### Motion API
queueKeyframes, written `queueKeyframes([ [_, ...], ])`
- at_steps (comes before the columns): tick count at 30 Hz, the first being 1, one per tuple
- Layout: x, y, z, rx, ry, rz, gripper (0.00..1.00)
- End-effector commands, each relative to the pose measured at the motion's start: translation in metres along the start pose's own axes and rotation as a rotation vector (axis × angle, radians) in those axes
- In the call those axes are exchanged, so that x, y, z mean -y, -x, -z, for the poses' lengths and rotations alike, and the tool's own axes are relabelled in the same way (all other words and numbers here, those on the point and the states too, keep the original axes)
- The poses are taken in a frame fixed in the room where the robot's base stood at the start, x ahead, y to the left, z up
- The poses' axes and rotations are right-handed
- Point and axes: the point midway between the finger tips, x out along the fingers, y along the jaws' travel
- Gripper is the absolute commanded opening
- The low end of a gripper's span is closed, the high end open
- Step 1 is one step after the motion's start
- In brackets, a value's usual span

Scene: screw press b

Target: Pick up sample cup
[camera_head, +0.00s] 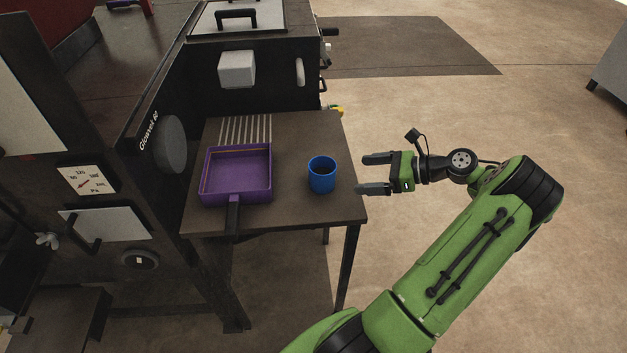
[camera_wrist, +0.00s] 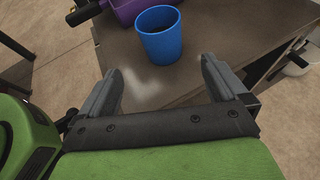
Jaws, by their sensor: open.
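The sample cup is a blue, open-topped cup (camera_head: 321,176) standing upright on the right part of a small dark table (camera_head: 290,215). My gripper (camera_head: 376,174) is open and empty, just to the right of the cup, with its fingers pointing left toward it. In the wrist view the cup (camera_wrist: 161,38) stands beyond the fingertips, roughly between their lines, and my gripper (camera_wrist: 162,78) is apart from it. The cup's dark inside shows, but I cannot tell whether it holds anything.
A purple square tray (camera_head: 237,198) with a dark handle sits left of the cup. A dark machine (camera_head: 270,85) with a gauge, knobs and a white block borders the table at the back and left.

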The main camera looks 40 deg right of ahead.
Motion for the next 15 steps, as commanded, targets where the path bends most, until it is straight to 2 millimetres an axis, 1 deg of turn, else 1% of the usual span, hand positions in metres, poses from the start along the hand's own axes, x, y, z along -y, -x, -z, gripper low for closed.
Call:
queueKeyframes([
  [1, -0.001, -0.017, 0.005, -0.002, 0.000, -0.007, 0.99],
  [6, -0.001, -0.060, 0.005, -0.003, 0.001, -0.006, 0.99],
  [9, -0.001, -0.076, 0.004, -0.004, 0.001, -0.004, 0.99],
  [13, 0.000, -0.090, 0.004, -0.003, 0.002, -0.004, 0.99],
  [15, 0.001, -0.104, 0.005, -0.004, 0.003, -0.005, 0.99],
])
